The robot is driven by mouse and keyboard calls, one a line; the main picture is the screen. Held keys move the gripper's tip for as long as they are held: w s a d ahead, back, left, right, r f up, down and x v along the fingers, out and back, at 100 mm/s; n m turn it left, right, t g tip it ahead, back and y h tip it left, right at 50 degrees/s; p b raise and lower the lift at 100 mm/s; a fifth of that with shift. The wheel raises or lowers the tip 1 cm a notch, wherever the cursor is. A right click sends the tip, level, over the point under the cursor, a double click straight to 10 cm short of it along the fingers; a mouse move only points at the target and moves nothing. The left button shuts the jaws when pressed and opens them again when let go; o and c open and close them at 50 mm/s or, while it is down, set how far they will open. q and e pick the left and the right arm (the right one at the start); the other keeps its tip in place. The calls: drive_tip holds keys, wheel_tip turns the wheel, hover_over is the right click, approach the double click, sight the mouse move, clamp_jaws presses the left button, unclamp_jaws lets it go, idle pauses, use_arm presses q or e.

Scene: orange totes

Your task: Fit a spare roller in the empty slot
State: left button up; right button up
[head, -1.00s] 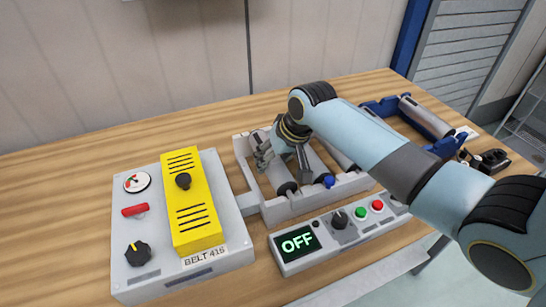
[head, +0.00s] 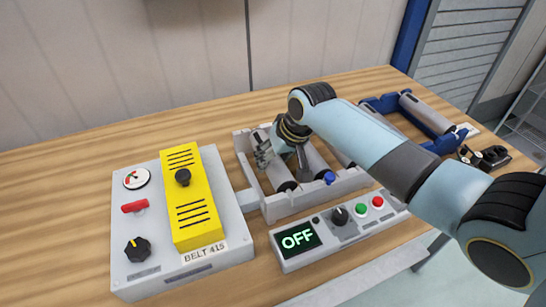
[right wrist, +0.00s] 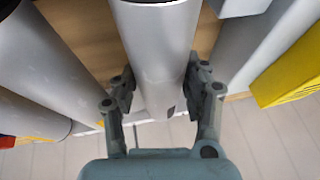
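The grey roller frame (head: 322,197) lies mid-table with several grey rollers in or over it. My right gripper (head: 264,150) is low over the frame's left part. In the right wrist view its fingers (right wrist: 160,85) lie along both sides of a grey roller (right wrist: 160,45) and appear shut on it. This roller also shows in the head view (head: 279,175), lengthwise at the frame's leftmost place; whether its ends are fully seated is unclear. Another roller (right wrist: 30,75) lies beside it. A blue cradle (head: 444,145) at the right holds a spare roller (head: 425,114). My left gripper is out of view.
A grey box with a yellow cover (head: 190,215) labelled BELT 415 stands left of the frame. A control panel (head: 345,228) reading OFF lies in front. Small black parts (head: 485,158) lie at the right edge. The table's back left is clear.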

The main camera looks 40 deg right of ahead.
drive_tip(key=o, duration=0.5)
drive_tip(key=shift+o, duration=0.2)
drive_tip(key=shift+s, duration=0.1)
drive_tip(key=v, duration=1.2)
drive_tip(key=shift+r, duration=0.1)
